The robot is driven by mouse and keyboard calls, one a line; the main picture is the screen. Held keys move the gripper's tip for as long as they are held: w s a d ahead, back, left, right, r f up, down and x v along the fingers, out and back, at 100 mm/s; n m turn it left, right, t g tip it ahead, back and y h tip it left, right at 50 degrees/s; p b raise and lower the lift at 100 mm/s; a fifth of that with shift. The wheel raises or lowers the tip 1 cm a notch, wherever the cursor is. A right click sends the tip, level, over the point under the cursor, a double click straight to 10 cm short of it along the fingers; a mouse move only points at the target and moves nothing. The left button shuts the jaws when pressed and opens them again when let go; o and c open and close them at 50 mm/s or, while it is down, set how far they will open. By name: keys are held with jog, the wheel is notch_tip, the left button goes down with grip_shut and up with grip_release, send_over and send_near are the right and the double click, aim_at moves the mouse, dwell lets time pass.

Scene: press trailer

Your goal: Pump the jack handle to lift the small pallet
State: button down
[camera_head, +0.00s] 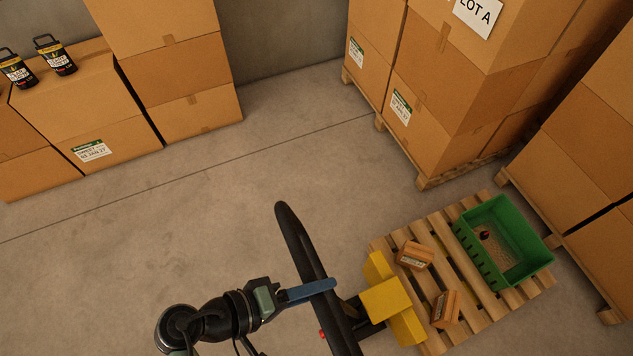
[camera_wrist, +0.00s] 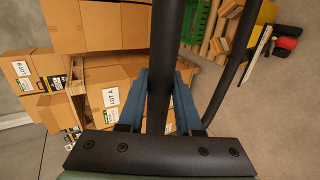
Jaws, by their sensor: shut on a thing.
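The black jack handle (camera_head: 297,240) is a looped bar rising from the yellow pallet jack (camera_head: 386,298). My gripper (camera_head: 325,287) has its blue fingers at one side bar of the handle. In the wrist view, the handle bar (camera_wrist: 162,50) passes between the two blue fingers of my gripper (camera_wrist: 160,100), which are shut on it. The small wooden pallet (camera_head: 480,318) is at the lower right, beyond the yellow jack body. It carries a green crate (camera_head: 546,243) and two small boxes (camera_head: 414,255). The jack's forks and the pallet's underside are hidden, so I cannot tell its height.
Tall carton stacks on pallets (camera_head: 480,60) stand at the back right, with more cartons (camera_head: 590,150) at the right edge. Cartons (camera_head: 85,100) with two dark canisters (camera_head: 55,55) stand at the left. The concrete floor (camera_head: 190,220) between is clear.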

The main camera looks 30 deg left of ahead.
jog(key=shift+w+d+r, duration=0.2)
jog(key=shift+w+d, duration=0.05)
jog(key=shift+w, duration=0.15)
jog(key=w+d+r, duration=0.2)
jog(key=w+d, duration=0.9)
jog(key=w, duration=0.4)
jog(key=shift+w+d, duration=0.15)
jog(key=shift+w, duration=0.25)
jog(key=shift+c, duration=2.3)
grip_release()
jog(key=shift+s, duration=0.15)
jog(key=shift+o, duration=0.7)
jog(key=v, duration=0.9)
